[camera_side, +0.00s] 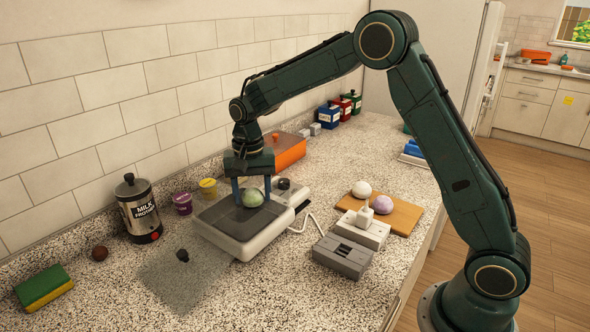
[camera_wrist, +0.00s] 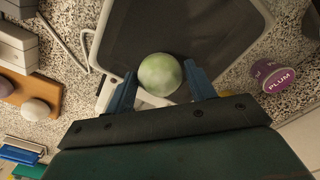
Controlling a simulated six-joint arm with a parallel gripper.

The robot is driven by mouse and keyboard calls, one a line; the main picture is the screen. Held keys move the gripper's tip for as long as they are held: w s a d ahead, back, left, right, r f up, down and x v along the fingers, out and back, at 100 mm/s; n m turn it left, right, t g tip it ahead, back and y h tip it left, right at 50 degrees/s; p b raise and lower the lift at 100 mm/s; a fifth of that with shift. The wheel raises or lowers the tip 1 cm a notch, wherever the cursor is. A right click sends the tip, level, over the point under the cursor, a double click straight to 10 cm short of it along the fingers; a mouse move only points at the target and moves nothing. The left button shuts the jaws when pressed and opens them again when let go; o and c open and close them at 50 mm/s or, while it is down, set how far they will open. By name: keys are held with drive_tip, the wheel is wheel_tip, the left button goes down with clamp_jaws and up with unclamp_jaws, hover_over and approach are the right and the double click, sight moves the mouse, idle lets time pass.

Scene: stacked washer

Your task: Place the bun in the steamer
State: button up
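A round, pale green mottled bun (camera_side: 252,198) is between the two blue fingers of my gripper (camera_side: 252,190), over the dark top of a light grey appliance (camera_side: 246,243). The appliance may be the steamer; I cannot tell for sure. In the wrist view the bun (camera_wrist: 160,75) lies between the fingertips of my gripper (camera_wrist: 160,78), with the dark panel (camera_wrist: 170,25) behind it. The fingers come close to both sides of it, but I cannot tell whether they grip it. Its underside is hidden, so contact with the panel is unclear.
A wooden board (camera_side: 405,218) at right bears white and purple balls, beside a grey box (camera_side: 342,256). A milk frother (camera_side: 138,208), small tubs (camera_side: 183,203) and an orange box (camera_side: 287,151) stand along the wall. A sponge (camera_side: 43,287) lies at front left.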

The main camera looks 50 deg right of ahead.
sight(252, 189)
drive_tip(key=shift+r, duration=0.1)
wheel_tip(252, 189, up, 12)
idle(0.9)
drive_tip(key=shift+s+r, duration=0.1)
drive_tip(key=shift+r, duration=0.05)
idle(0.3)
drive_tip(key=s+r+n+t, duration=0.15)
drive_tip(key=s+r, duration=0.25)
drive_tip(key=s, duration=0.4)
drive_tip(key=s+r+n+t, duration=0.1)
drive_tip(key=s+r+n, duration=0.2)
drive_tip(key=s, duration=0.5)
drive_tip(key=s+f+n+t, duration=0.1)
drive_tip(key=s+f+n, duration=0.1)
drive_tip(key=s, duration=0.6)
drive_tip(key=s+f+n+t, duration=0.2)
drive_tip(key=s+f, duration=0.1)
drive_tip(key=s, duration=0.5)
drive_tip(key=shift+d, duration=0.25)
